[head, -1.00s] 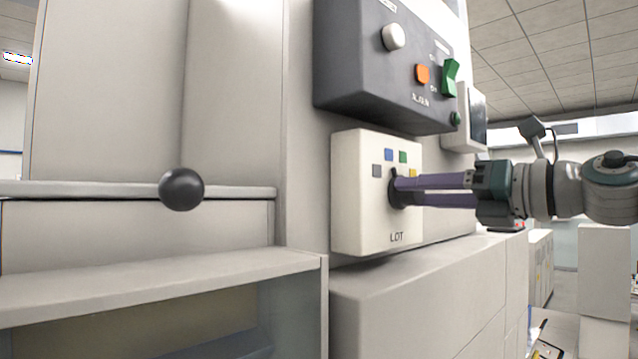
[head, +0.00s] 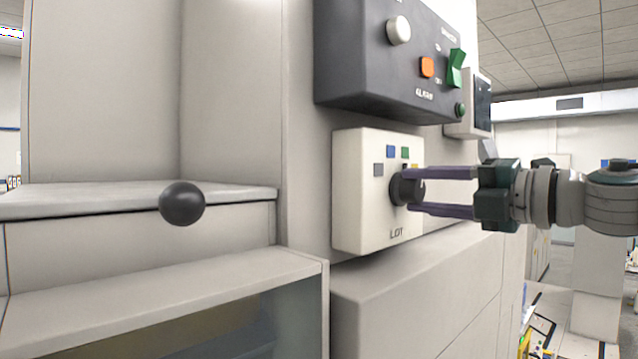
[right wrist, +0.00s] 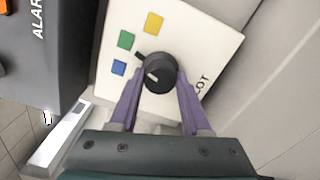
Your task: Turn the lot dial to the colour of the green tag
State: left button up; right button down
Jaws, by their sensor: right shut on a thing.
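The white LOT box (head: 350,205) is on the wall, with a black round dial (head: 405,189) on its face. Grey (head: 378,169), blue (head: 391,151) and green (head: 405,152) squares show around the dial; a yellow square (right wrist: 153,22) shows clearly in the right wrist view. My right gripper (head: 417,190) is shut on the dial, one purple finger on each side. The dial's black pointer tab (right wrist: 140,57) points roughly toward the green square (right wrist: 126,40). I see no separate green tag. My left gripper is not in view.
A dark control box (head: 365,60) with a white knob, an orange button and a green switch juts out just above the LOT box. A ledge (head: 400,280) runs below it. A dark ball knob (head: 182,204) stands at the left.

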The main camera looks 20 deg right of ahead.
jog(key=shift+m, duration=0.4)
jog(key=shift+c, duration=1.8)
grip_release()
jog(key=shift+s+d+f, duration=0.2)
jog(key=shift+s, duration=0.15)
jog(key=b+v, duration=0.2)
jog(key=b, duration=0.1)
jog(key=b+v, duration=0.2)
jog(key=shift+s+f, duration=0.1)
jog(key=shift+f, duration=0.25)
jog(key=p, duration=0.4)
send_near(420, 198)
jog(key=shift+s+d+r, duration=0.1)
jog(key=shift+s+r, duration=0.15)
jog(key=shift+r, duration=0.3)
